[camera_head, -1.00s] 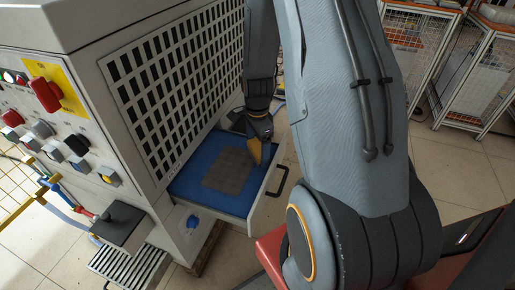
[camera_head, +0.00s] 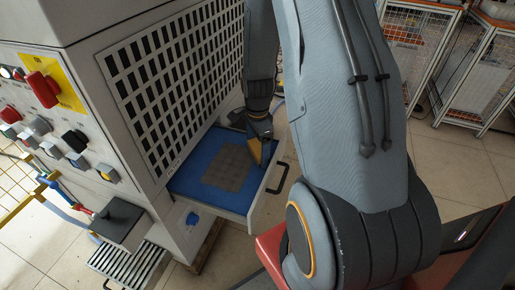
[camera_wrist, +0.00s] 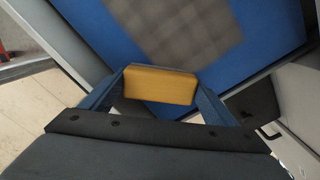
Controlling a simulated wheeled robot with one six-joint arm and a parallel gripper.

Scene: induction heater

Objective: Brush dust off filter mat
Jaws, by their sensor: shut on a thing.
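The blue filter mat (camera_head: 190,186) lies in a pulled-out drawer (camera_head: 246,219) at the foot of the grey cabinet. A grey-brown dust patch (camera_head: 228,168) covers its middle. The mat also shows in the wrist view (camera_wrist: 272,60), with the dust patch (camera_wrist: 185,25) at the top. My gripper (camera_head: 258,142) is over the mat's right side, at the edge of the dust. It is shut on a yellow-brown block, the brush (camera_wrist: 160,86), gripped between both fingers. The brush's underside is hidden, so I cannot tell whether it touches the mat.
The cabinet's slotted grille (camera_head: 175,85) rises directly left of the drawer. A black drawer handle (camera_head: 277,178) sticks out at the front. A red knob (camera_head: 45,92) and other controls are at far left. Wire-mesh cages (camera_head: 480,75) stand at the back right, with open floor before them.

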